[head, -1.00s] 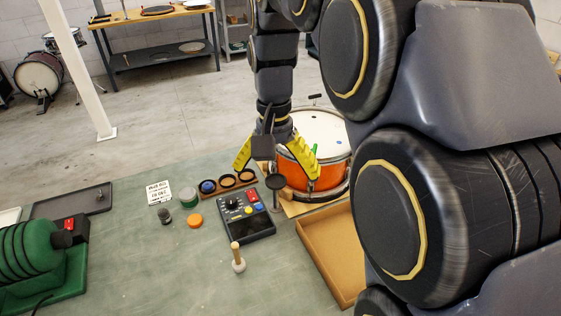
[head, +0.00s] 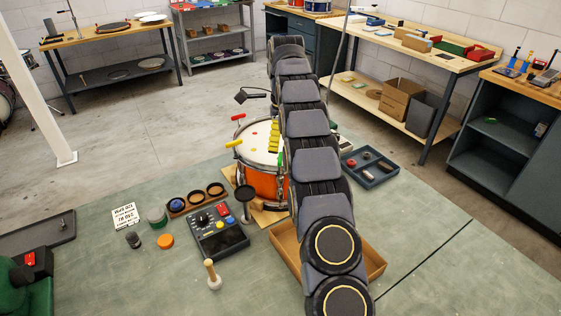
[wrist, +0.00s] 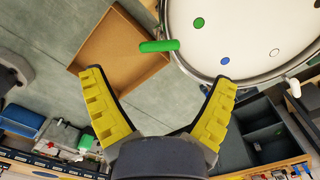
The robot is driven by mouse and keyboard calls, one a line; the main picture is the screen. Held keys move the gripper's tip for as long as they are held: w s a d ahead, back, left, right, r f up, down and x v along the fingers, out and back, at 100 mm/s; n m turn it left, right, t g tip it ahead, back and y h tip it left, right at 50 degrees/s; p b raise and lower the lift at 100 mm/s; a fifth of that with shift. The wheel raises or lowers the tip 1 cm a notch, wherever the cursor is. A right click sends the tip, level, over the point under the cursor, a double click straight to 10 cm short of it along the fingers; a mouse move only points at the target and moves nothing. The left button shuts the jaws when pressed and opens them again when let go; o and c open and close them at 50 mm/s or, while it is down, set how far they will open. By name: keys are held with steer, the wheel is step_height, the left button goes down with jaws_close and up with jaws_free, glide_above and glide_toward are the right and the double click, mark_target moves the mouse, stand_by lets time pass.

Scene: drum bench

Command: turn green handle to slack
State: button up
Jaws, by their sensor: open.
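The drum has an orange shell (head: 262,186) and a white head, which also fills the top right of the wrist view (wrist: 255,35). The green handle (wrist: 159,46) sticks out from the drum's rim in the wrist view, just beyond and between my fingertips. In the head view only a sliver of green (head: 281,159) shows beside my arm. My gripper (wrist: 160,76) is open, with one yellow finger on each side of the handle's line and nothing between them. In the head view one yellow finger (head: 274,137) shows over the drum; my arm hides the rest.
A red handle (head: 238,118) and a yellow handle (head: 233,143) stand at the drum's left rim. An empty cardboard tray (head: 372,262) lies in front of the drum, and a divided dark tray (head: 371,170) to its right. A control box (head: 217,232) and round stand (head: 245,195) are at left.

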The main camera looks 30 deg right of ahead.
mark_target(281, 157)
step_height(281, 157, down, 8)
steer(key=shift+r, duration=0.2)
stand_by(0.3)
steer(key=c, duration=1.2)
